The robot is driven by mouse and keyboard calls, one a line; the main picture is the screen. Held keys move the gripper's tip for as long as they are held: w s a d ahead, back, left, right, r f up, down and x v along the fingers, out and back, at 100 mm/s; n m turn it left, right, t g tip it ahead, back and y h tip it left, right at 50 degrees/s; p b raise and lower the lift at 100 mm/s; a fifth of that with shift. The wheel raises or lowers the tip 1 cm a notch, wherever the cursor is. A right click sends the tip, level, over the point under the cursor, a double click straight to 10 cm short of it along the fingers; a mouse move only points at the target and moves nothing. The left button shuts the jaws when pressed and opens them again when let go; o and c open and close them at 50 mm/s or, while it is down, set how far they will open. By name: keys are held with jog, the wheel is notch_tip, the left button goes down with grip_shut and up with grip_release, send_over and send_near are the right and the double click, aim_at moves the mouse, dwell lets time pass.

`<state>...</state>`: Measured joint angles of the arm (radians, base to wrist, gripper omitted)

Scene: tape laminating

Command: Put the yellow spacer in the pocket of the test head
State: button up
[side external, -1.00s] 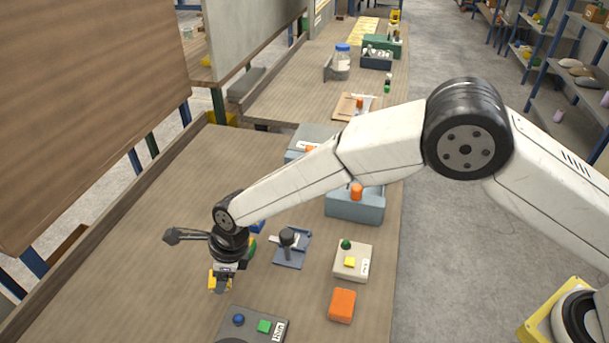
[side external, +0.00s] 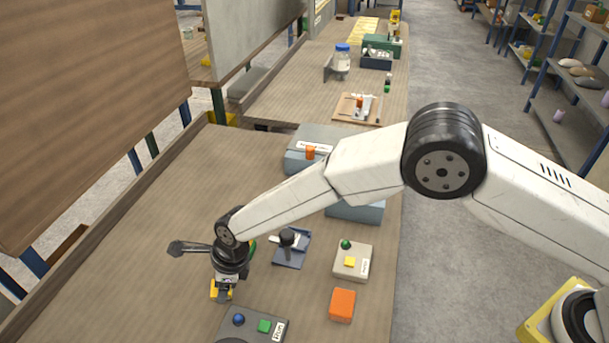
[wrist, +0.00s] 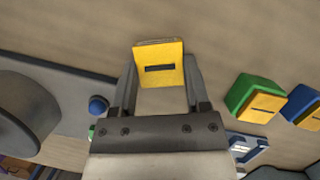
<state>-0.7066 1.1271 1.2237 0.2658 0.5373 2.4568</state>
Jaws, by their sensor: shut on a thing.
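My gripper (wrist: 160,90) is shut on a yellow block with a dark slot in its face, which I take to be the yellow spacer (wrist: 160,66). One finger is on each side of it. In the side view the spacer (side external: 217,291) shows below my wrist, low over the table; I cannot tell if it touches the wood. A blue-grey fixture with a dark upright post (side external: 291,250) stands to the right of my gripper. I cannot tell for certain which device is the test head, and no pocket is clearly visible.
A grey panel (side external: 272,316) with a blue knob and green button lies just in front of my gripper. A green block (wrist: 243,97) and a blue block (wrist: 300,97), both yellow-faced, sit nearby. A cream box (side external: 352,265) and an orange block (side external: 342,305) are to the right.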

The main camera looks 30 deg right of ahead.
jog(key=o, duration=1.2)
jog(key=shift+o, duration=0.2)
jog(key=v, duration=1.2)
jog(key=shift+s, duration=0.1)
